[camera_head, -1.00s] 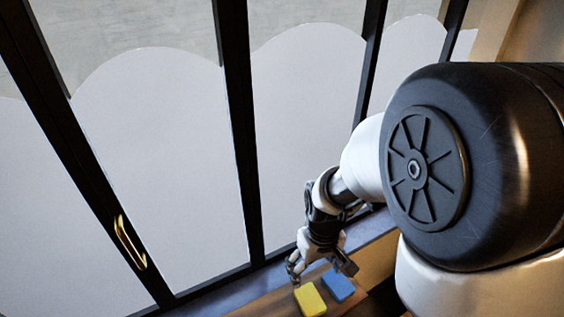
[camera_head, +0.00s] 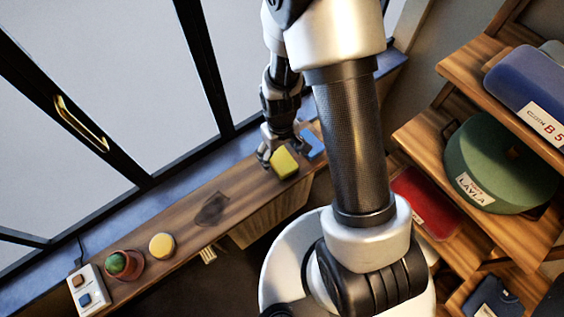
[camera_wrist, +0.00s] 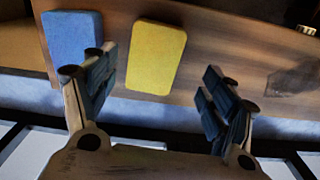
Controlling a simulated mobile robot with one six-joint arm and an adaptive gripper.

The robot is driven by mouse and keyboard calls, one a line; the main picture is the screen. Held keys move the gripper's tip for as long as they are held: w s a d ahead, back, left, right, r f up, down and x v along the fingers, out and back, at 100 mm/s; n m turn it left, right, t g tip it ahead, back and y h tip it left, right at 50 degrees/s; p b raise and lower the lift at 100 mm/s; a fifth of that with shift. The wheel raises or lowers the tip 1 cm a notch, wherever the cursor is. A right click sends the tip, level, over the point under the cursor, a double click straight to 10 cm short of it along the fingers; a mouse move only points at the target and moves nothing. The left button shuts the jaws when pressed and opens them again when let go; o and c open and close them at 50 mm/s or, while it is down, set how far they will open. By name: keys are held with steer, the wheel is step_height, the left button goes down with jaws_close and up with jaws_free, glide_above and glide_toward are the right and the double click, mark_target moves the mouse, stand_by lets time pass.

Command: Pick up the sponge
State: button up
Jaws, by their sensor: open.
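A yellow rectangular block (camera_head: 285,163), sponge-like, lies flat on the narrow wooden ledge. It also shows in the wrist view (camera_wrist: 156,57). A similar blue block (camera_head: 312,143) lies beside it, to the left in the wrist view (camera_wrist: 72,44). I cannot tell from looks alone which is the sponge. My gripper (camera_head: 281,150) is over the ledge beside the yellow block. In the wrist view my gripper (camera_wrist: 160,75) is open and empty, its fingers spread on either side of the yellow block's lower part. The left finger overlaps the blue block's edge in view.
A dark stain (camera_head: 212,209) marks the ledge. Further left are a round yellow item (camera_head: 162,245), a potted cactus (camera_head: 124,264) and a switch box (camera_head: 88,289). A window with dark frames (camera_head: 90,110) backs the ledge. Shelves at right hold a green round box (camera_head: 500,165).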

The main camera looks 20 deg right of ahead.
mark_target(282, 160)
steer(key=f, duration=0.1)
steer(key=f+b, duration=0.1)
steer(key=f, duration=0.3)
steer(key=shift+w+d+f+b, duration=0.15)
steer(key=shift+w+d+b, duration=0.15)
steer(key=shift+d+b, duration=0.1)
steer(key=shift+c, duration=0.6)
steer(key=c, duration=0.7)
